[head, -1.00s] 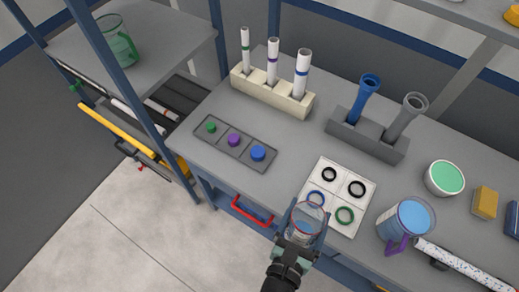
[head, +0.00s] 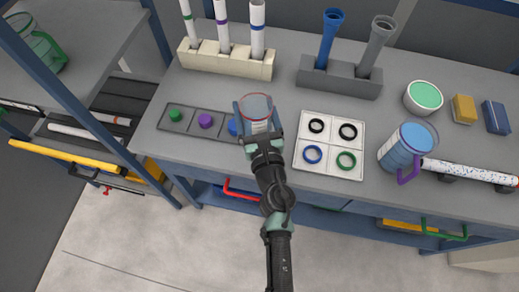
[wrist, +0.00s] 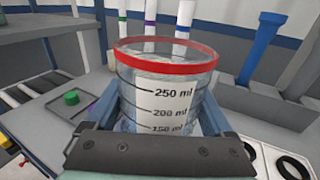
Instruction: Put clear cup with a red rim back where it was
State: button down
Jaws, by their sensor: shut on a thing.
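The clear cup with a red rim (head: 257,108) is held upright in my gripper (head: 258,128), near the right end of the dark sorting tray. In the wrist view the cup (wrist: 166,85) fills the middle, with black marks of 150, 200 and 250 ml. The fingers of my gripper (wrist: 155,125) close on its two sides. The cup's base is hidden behind my gripper, so I cannot tell whether it touches the table.
The dark tray (head: 188,130) with green, purple and blue pieces lies left of the cup. A white panel with rings (head: 330,133) lies right. Behind stand a cream rack (head: 225,63) and a grey rack (head: 340,82) with tubes. A blue-filled jug (head: 400,148) stands at right.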

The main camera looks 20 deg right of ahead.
jog(key=shift+w+d, duration=0.6)
jog(key=shift+d, duration=0.3)
jog(key=shift+w+d+h+b, duration=0.2)
jog(key=shift+d+h+b, duration=0.1)
jog(key=shift+h+b, duration=0.15)
notch_tip(320, 180, down, 9)
jog(key=b, duration=0.7)
jog(key=shift+f+b, duration=0.2)
jog(key=shift+b, duration=0.1)
jog(key=shift+f+b, duration=0.55)
jog(key=shift+b, duration=0.05)
jog(key=shift+f, duration=0.1)
grip_release()
